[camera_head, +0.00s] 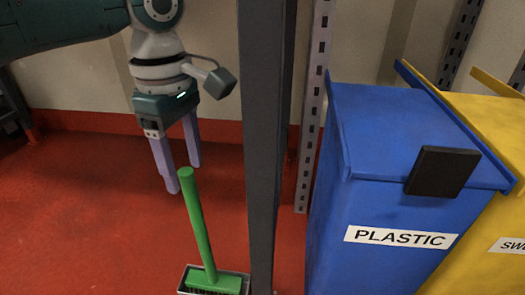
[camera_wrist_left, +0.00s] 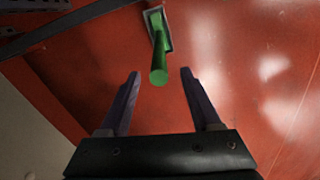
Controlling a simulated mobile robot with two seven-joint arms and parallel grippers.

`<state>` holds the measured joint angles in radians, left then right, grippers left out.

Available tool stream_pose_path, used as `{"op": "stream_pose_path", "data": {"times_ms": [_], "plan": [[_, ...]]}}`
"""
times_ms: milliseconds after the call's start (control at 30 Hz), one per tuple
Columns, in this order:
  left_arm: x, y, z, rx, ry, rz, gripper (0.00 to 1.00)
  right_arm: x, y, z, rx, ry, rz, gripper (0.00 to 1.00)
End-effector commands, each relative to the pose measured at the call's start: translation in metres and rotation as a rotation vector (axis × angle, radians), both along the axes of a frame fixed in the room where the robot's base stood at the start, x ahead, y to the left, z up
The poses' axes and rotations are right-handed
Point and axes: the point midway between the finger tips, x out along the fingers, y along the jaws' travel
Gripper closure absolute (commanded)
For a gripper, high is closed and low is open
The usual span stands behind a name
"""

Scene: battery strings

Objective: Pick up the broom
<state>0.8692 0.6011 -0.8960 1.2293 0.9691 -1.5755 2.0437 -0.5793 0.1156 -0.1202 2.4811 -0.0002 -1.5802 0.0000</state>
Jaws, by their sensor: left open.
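A green broom (camera_head: 198,226) stands near upright, its handle pointing up and its head low in a grey dustpan (camera_head: 187,284) on the red floor. My left gripper (camera_head: 184,178) is open and empty, its two purple fingers pointing down just above and beside the handle's top end. In the left wrist view, the broom's handle (camera_wrist_left: 158,66) points toward the camera and its end shows ahead of and between the two open fingertips (camera_wrist_left: 160,74). The fingers do not hold it. My right gripper is in neither view.
A dark grey post (camera_head: 262,140) stands just right of the broom. A blue bin (camera_head: 385,250) labelled PLASTIC and a yellow bin (camera_head: 480,265) stand further right. A perforated metal upright (camera_head: 312,110) stands behind. The red floor (camera_head: 90,220) at left is clear.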

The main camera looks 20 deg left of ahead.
Motion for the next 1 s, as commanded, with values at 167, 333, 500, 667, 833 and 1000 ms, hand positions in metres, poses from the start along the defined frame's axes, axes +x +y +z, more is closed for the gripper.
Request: {"op": "stream_pose_path", "data": {"times_ms": [167, 333, 500, 667, 833, 1000], "plan": [[0.0, 0.0, -0.02, 0.0, -0.002, -0.001, 0.35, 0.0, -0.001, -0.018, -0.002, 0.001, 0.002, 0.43], [0.0, 0.0, -0.041, 0.0, -0.001, -0.002, 0.35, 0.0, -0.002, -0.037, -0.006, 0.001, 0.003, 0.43], [0.0, 0.0, -0.071, 0.001, -0.003, -0.002, 0.35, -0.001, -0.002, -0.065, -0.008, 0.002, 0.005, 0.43], [0.0, 0.0, -0.079, 0.0, -0.002, -0.002, 0.35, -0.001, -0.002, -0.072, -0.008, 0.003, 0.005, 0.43], [0.0, 0.0, -0.076, 0.0, -0.002, -0.002, 0.35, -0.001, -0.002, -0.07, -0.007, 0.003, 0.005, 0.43], [0.0, 0.0, -0.076, 0.0, -0.002, -0.003, 0.52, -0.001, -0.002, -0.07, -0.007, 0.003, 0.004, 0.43]]}}
